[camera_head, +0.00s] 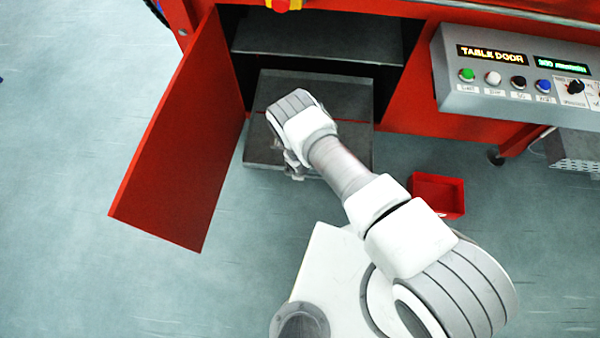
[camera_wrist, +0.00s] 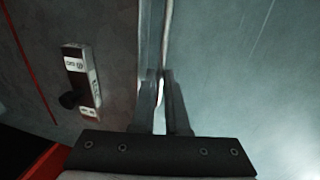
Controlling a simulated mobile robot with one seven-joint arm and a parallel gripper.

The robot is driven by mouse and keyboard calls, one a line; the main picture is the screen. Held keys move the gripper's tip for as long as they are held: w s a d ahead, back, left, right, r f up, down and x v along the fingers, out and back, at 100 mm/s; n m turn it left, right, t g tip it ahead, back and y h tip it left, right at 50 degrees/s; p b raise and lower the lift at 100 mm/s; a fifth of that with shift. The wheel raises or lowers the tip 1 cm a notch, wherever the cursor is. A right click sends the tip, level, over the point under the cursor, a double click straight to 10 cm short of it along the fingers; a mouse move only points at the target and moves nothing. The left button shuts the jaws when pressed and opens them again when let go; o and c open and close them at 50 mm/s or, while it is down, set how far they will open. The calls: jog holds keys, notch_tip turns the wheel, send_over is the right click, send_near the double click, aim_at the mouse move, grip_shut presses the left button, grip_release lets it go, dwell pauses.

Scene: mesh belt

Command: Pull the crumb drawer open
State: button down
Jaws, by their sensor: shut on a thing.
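The crumb drawer (camera_head: 258,150) is a flat grey metal tray low in the red machine's open cabinet. Its front part sticks out past the cabinet opening. In the wrist view the drawer (camera_wrist: 112,45) fills the left side, with its front edge running down the middle. My gripper (camera_wrist: 160,80) is shut on the drawer at this front edge, one finger on each side of a thin pale strip. In the head view my wrist and arm cover the middle of the drawer front, so the grip is mostly hidden there.
The red cabinet door (camera_head: 185,140) stands open on the left. A grey control panel (camera_head: 520,75) juts out at the upper right. A small red bin (camera_head: 438,196) sits on the floor right of my arm. A labelled block (camera_wrist: 80,75) with a black knob is beside the grip. Floor before the drawer's left side is clear.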

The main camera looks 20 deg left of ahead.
jog(key=c, duration=1.2)
grip_release()
jog(key=s+r+p, duration=0.3)
jog(key=r+p, duration=0.3)
jog(key=r, duration=1.1)
jog(key=shift+d, duration=0.35)
